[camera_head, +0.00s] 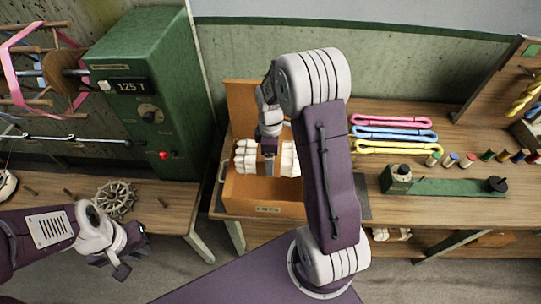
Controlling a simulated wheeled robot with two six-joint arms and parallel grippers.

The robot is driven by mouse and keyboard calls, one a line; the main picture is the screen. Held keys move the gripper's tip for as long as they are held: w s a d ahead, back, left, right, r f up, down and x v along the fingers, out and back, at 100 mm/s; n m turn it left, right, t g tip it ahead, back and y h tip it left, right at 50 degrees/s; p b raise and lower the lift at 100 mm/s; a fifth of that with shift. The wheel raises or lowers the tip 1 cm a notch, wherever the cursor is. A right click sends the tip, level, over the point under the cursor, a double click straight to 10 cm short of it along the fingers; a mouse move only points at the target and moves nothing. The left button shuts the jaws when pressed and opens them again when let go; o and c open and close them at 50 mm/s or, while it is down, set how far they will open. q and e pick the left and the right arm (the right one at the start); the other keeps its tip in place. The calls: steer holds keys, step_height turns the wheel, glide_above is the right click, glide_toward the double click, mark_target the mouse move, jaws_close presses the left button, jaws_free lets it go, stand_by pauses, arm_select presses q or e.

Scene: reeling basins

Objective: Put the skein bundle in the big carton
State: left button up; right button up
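The big carton (262,208) is an open brown box with a raised back flap, standing on the wooden table near the middle of the view. White skein bundles stand inside it, one on the left (245,158) and one on the right (290,160). My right gripper (269,168) points down into the carton between them. Its fingertips are too small and hidden to tell whether they are open or hold anything. My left gripper (111,266) is at the lower left, empty, away from the carton, with its fingers apart.
Pink, blue and yellow skeins (394,134) lie on the table right of my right arm. A green winding device (445,186) and several thread spools stand there. A green machine (150,90) stands left of the carton. A spoked wheel (115,200) lies on the left table.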

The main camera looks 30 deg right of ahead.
steer(key=shift+f+b, duration=5.45)
steer(key=shift+f, duration=1.4)
steer(key=o, duration=1.9)
step_height(320, 180, up, 9)
steer(key=shift+r, duration=0.1)
steer(key=shift+p, duration=0.3)
